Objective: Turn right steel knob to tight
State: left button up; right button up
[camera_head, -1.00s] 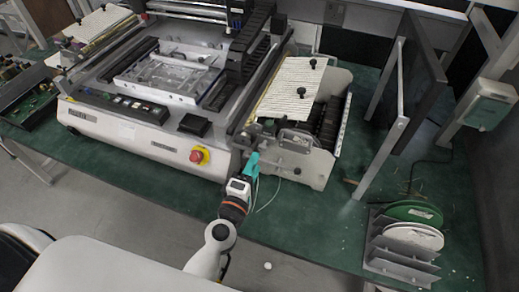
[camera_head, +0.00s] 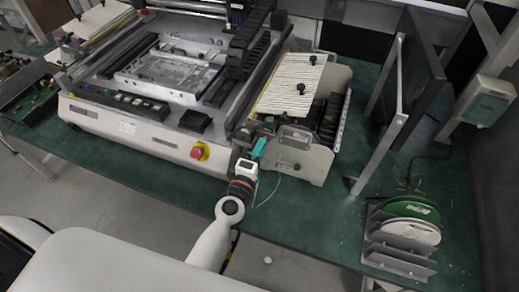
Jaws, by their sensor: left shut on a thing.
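My left gripper (camera_head: 259,148), with teal fingers, is at the front right corner of the white machine (camera_head: 130,128), at the left end of the feeder unit (camera_head: 308,160). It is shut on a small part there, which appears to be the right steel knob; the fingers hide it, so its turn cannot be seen. My left arm reaches up to it from the bottom of the view. My right gripper is not in view.
A red button on a yellow base (camera_head: 198,152) sits on the machine front, left of my gripper. A ribbed panel with black knobs (camera_head: 291,86) lies above the feeder. A rack with green and white reels (camera_head: 405,235) stands at right. The green table between is mostly clear.

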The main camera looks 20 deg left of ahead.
pick_arm(q)
jog(key=shift+m, duration=0.3)
jog(key=shift+m+p, duration=4.45)
jog(key=shift+m, duration=4.15)
jog(key=o, duration=0.9)
jog(key=shift+o, duration=0.2)
jog(key=shift+d, duration=0.1)
